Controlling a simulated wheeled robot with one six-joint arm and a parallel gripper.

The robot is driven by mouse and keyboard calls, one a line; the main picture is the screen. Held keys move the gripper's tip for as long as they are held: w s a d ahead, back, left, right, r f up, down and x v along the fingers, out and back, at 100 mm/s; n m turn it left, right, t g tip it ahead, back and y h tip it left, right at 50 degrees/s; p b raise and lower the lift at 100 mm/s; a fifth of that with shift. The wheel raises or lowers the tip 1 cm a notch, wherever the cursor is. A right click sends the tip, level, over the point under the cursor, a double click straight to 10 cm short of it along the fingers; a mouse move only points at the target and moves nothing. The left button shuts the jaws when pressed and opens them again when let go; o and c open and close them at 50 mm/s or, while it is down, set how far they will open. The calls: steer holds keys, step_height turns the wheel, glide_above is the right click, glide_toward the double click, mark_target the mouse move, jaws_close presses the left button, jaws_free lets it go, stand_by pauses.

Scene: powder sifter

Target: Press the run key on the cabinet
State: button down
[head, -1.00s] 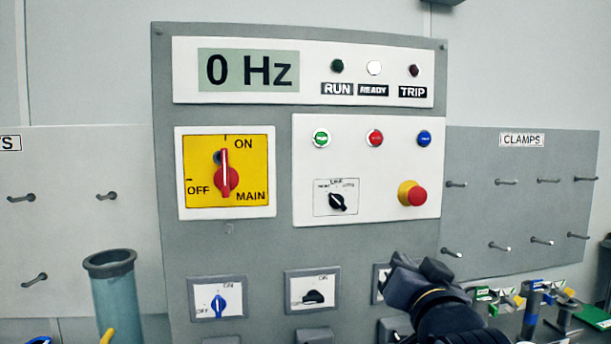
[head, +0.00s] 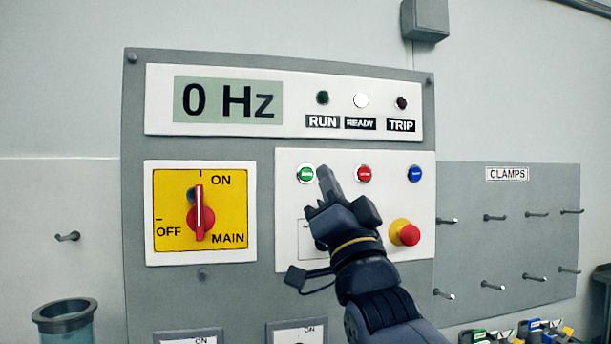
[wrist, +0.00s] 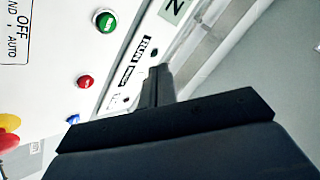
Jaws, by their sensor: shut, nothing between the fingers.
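The control cabinet (head: 270,255) fills the middle of the head view, with a display reading 0 Hz. The green run key (head: 306,174) is at the left of a row of three buttons on the white panel. It also shows in the wrist view (wrist: 105,20), at the upper left. My gripper (head: 324,175) is shut and empty, its tips just right of the green key in the picture. I cannot tell the gap between tips and panel. My gripper hides most of the selector switch below.
A red stop button (head: 365,174), a blue button (head: 414,174) and a red emergency stop (head: 405,233) share the panel. The main switch (head: 200,217) is at left. The white READY lamp (head: 361,101) is bright; the RUN lamp (head: 322,98) is dark.

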mark_target(306, 174)
steer(key=shift+w+a+p, duration=0.4)
steer(key=shift+w+p, duration=0.25)
steer(key=shift+w, duration=0.75)
steer(key=shift+w+a+p, duration=0.4)
steer(key=shift+w+p, duration=0.2)
steer(key=shift+w, duration=0.85)
steer(key=shift+w+a+p, duration=0.4)
steer(key=shift+w+p, duration=0.25)
steer(key=shift+w, duration=0.75)
steer(key=shift+w, duration=0.1)
steer(key=shift+w+a, duration=0.15)
steer(key=shift+w, duration=0.1)
steer(key=shift+w+a, duration=0.1)
steer(key=shift+w, duration=0.3)
steer(key=shift+b, duration=0.35)
steer(key=shift+s+d+f+b, duration=0.15)
steer(key=shift+s+d+b, duration=0.05)
steer(key=shift+s+b, duration=0.45)
steer(key=shift+s, duration=0.1)
